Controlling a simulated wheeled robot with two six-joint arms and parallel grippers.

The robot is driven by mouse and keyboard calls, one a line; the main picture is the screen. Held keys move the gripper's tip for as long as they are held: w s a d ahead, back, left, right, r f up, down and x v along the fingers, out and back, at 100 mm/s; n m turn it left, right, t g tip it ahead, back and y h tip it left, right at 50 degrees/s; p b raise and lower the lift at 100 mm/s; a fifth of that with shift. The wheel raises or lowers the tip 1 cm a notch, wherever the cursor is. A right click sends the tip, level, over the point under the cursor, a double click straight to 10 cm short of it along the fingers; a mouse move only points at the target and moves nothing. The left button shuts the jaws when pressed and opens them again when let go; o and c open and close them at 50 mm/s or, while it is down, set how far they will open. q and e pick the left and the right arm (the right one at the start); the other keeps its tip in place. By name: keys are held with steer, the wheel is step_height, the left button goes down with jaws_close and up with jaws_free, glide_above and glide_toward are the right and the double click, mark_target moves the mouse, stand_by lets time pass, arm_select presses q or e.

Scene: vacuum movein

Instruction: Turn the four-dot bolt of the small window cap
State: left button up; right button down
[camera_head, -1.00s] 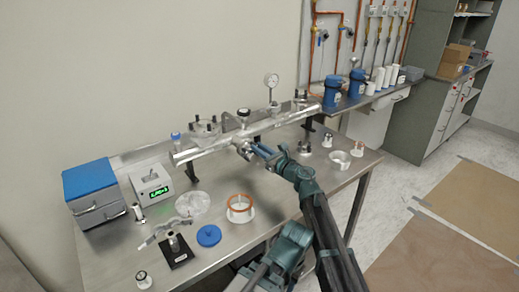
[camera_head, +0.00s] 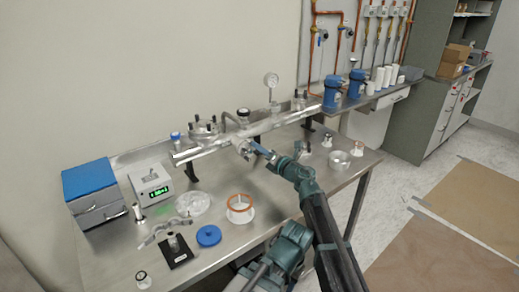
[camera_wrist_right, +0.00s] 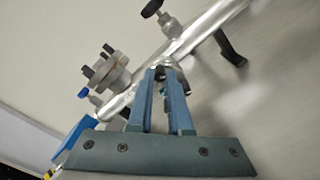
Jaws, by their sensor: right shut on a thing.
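The small window cap (camera_head: 242,148) is a round metal piece on the front of the silvery tube (camera_head: 205,150). My right gripper (camera_head: 257,147) reaches it from the right, with blue fingers at its front. In the right wrist view the fingers (camera_wrist_right: 162,72) are shut on a small dark bolt at the tube. The bolt is mostly hidden between the fingertips, and its dots cannot be made out.
An orange-ringed white part (camera_head: 240,208), a blue disc (camera_head: 209,236) and a display box (camera_head: 152,184) are on the metal bench. Bench space below the tube is partly clear.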

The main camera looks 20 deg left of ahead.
steer(key=shift+f+m, duration=0.1)
steer(key=shift+m, duration=8.1)
steer(key=c, duration=0.8)
jaws_free()
steer(key=shift+c, duration=0.2)
steer(key=shift+s+d, duration=0.1)
steer(key=v, duration=1.3)
steer(key=shift+s+d, duration=0.15)
steer(key=shift+d, duration=0.1)
